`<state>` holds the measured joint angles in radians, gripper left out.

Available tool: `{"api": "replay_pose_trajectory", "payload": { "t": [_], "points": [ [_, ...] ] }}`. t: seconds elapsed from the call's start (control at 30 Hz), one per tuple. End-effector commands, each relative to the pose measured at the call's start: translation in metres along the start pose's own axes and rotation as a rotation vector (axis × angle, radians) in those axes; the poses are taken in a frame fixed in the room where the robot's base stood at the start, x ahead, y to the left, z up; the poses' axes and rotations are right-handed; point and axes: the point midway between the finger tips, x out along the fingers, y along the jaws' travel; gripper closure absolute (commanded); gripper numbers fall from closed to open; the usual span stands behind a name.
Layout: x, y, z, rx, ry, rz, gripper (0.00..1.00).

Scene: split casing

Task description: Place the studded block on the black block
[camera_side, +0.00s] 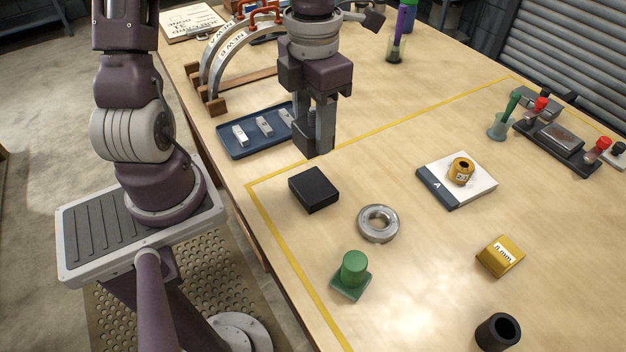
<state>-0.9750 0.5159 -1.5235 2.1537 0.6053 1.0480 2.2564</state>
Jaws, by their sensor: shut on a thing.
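The black block (314,189) lies flat on the table, left of centre and just inside the yellow line. My gripper (318,138) points down beyond it, near the blue tray's right end. It is shut on a dark block (304,141), which I take to be the studded block. The fingers partly cover it, and no studs can be made out from this side. The held block appears behind the black block and apart from it; its exact height above the table is hard to tell.
Near the black block are a metal ring (378,224) and a green block with a round peg (352,277). The blue tray (233,151) holds small metal pieces. A notebook (482,188) with an orange ring, a yellow block (500,257) and a black tube (497,333) stand to the right.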

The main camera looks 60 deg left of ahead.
Motion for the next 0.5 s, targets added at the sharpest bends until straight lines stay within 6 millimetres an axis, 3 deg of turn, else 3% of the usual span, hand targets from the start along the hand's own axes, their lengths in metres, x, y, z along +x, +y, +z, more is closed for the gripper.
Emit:
{"api": "replay_pose_trajectory", "payload": {
  "t": [0.2, 0.5],
  "points": [
    [0.042, -0.001, -0.001, 0.021, 0.003, 0.001, 1.00],
    [0.087, -0.001, -0.001, 0.017, 0.003, -0.001, 1.00]
  ]
}}
